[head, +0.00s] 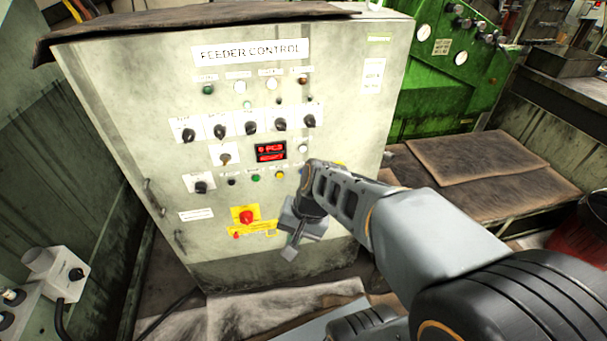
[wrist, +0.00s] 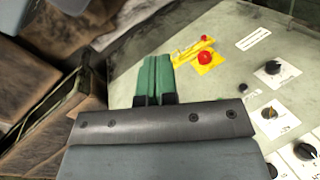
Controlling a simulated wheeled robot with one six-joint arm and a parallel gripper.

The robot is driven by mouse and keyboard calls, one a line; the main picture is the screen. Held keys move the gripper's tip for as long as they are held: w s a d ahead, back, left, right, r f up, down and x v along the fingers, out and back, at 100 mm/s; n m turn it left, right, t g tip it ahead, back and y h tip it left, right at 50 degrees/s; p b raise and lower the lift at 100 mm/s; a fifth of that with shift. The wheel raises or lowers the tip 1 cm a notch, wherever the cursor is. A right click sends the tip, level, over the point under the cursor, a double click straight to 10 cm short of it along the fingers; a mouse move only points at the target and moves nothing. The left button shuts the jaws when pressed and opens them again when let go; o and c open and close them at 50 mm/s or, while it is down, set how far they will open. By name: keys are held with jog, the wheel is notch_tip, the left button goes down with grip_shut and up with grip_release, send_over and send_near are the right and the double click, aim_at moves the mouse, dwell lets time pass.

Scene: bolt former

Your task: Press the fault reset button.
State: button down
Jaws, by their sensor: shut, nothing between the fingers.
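The feeder control cabinet (head: 130,110) fills the middle of the head view, with knobs, lamps and small buttons on its face. A low row holds a black button (head: 231,182), a green button (head: 255,177) and a yellow button (head: 280,174); their labels are too small to read, so I cannot tell which is fault reset. My gripper (head: 290,252) is below the yellow button, right of the red emergency stop (head: 246,216), and apart from both. In the wrist view, my gripper's green fingers (wrist: 153,66) are together and empty. My arm hides the panel right of the yellow button.
The red stop on its yellow plate (wrist: 205,58) shows in the wrist view, with a black knob (wrist: 272,67) to its right. A green machine (head: 435,90) and a bench with brown mats (head: 470,160) stand right of the cabinet. A grey switch box (head: 65,272) is at lower left.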

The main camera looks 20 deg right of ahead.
aim_at(303, 172)
jog(key=w+d+f+m+t+y, duration=0.2)
jog(key=w+d+f+m+t, duration=0.3)
jog(key=m, duration=1)
jog(key=w+d+f+m+t+y+b, duration=0.1)
jog(key=w+d+f+m+t+y, duration=0.2)
jog(key=w+m, duration=0.7)
jog(key=d+f+m+t, duration=0.2)
jog(key=d+m+t, duration=0.2)
jog(key=m, duration=0.1)
jog(key=shift+d+f+y, duration=0.15)
jog(key=shift+d+y, duration=0.1)
jog(key=shift+y, duration=0.05)
jog(key=shift+w+b, duration=0.2)
jog(key=shift+b, duration=0.1)
jog(key=w+d, duration=0.1)
jog(key=w, duration=0.7)
jog(key=shift+w+d+b, duration=0.25)
jog(key=shift+d+b, duration=0.05)
jog(key=shift+b, duration=0.15)
jog(key=shift+w, duration=0.1)
jog(key=shift+w+d, duration=0.1)
jog(key=shift+w, duration=0.2)
